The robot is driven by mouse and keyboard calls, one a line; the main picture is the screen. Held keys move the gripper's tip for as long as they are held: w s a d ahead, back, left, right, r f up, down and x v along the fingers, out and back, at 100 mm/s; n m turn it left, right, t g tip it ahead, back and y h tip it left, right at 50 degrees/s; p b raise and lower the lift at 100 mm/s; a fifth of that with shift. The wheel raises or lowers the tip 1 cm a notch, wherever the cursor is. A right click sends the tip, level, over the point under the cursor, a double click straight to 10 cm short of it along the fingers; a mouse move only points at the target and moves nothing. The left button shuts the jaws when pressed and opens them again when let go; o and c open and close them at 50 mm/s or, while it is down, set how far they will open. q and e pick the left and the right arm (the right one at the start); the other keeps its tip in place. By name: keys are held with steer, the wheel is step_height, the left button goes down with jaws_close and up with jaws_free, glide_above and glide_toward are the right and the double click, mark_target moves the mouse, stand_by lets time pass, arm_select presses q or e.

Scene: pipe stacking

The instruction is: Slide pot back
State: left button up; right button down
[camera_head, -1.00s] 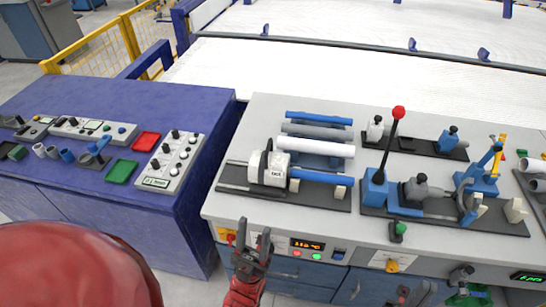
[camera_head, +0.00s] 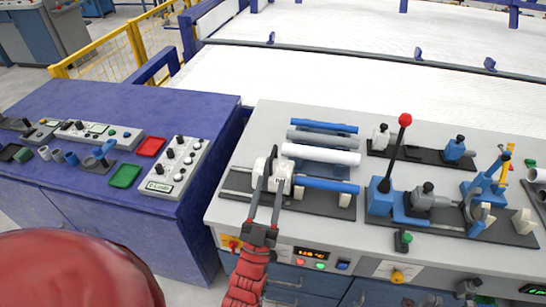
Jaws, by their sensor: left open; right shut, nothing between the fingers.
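The pot (camera_head: 285,168) is a white round body with a dark ring and a small label. It sits at the left end of the dark rail base on the grey bench, beside a blue pipe (camera_head: 327,185). My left gripper (camera_head: 269,183) is open. Its two fingers reach up from the bench's front edge and overlap the pot; whether they touch it I cannot tell. They hide part of the pot's front.
White, grey and blue pipes (camera_head: 322,155) lie behind the pot. A red-knobbed lever (camera_head: 399,150) and a clamp fixture (camera_head: 475,205) stand to the right. A control panel (camera_head: 312,259) is on the bench front. A blue cabinet (camera_head: 150,225) stands left.

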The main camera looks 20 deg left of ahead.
arm_select(q)
step_height(320, 180, down, 4)
steer(key=w+a+g, duration=0.3)
steer(key=g, duration=0.1)
steer(key=g+b, duration=0.4)
steer(key=g, duration=0.1)
glide_toward(271, 161)
steer(key=w+p, duration=0.1)
steer(key=w, duration=0.2)
steer(key=w+a+p, duration=0.1)
steer(key=w, duration=0.3)
steer(key=w+a+p, duration=0.1)
steer(key=w+p, duration=0.1)
steer(key=w, duration=0.2)
steer(key=shift+w+a+f, duration=0.1)
steer(key=shift+w+f, duration=0.05)
steer(key=shift+f, duration=0.1)
steer(key=shift+w+a, duration=0.15)
steer(key=shift+w, duration=0.55)
steer(key=shift+f, duration=0.1)
jaws_close()
